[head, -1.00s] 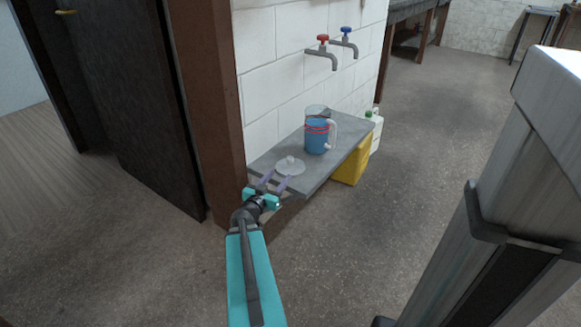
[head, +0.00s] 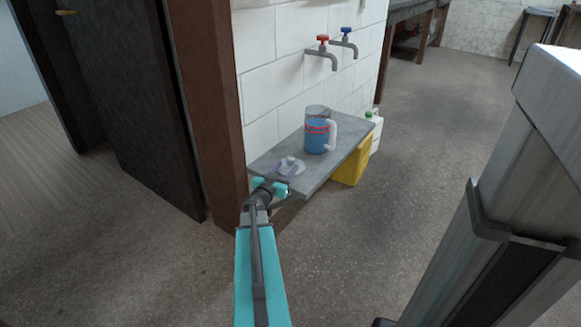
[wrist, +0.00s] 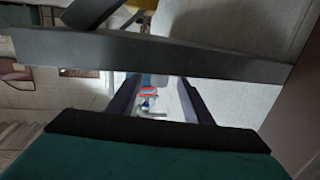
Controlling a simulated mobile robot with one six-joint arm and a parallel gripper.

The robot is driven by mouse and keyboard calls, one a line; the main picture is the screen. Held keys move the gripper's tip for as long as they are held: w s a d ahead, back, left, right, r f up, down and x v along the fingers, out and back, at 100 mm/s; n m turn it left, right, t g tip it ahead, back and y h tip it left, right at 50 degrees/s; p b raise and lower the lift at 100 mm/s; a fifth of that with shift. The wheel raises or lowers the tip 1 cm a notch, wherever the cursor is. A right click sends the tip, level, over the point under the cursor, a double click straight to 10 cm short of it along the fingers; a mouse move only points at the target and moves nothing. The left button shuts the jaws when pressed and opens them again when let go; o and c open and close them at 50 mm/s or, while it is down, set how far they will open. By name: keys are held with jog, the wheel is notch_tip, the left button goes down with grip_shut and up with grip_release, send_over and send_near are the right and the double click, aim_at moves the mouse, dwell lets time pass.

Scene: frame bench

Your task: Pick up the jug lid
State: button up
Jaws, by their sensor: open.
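The jug lid (head: 291,166) is a pale translucent disc with a small knob. It lies on the near end of the grey shelf (head: 326,173), in front of the jug. The jug (head: 318,135) stands upright on the shelf, with blue contents, red bands and a pale handle. In the wrist view, the open fingers (wrist: 158,100) frame a bright gap, where the red-banded jug (wrist: 149,90) shows small; the lid is hard to make out there.
A red tap (head: 323,47) and a blue tap (head: 346,37) stick out from the white block wall above the shelf. A brown post (head: 207,100) stands close left of the shelf.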

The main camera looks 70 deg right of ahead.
aim_at(289, 164)
jog(key=shift+d, duration=0.1)
jog(key=shift+s+d+f+b, duration=0.1)
jog(key=shift+d+b, duration=0.1)
jog(key=shift+d, duration=1.1)
jog(key=shift+s+d+b, duration=0.1)
jog(key=shift+d+b, duration=0.1)
jog(key=shift+d, duration=1.05)
jog(key=shift+c, duration=0.3)
jog(key=c, duration=1.1)
grip_shut()
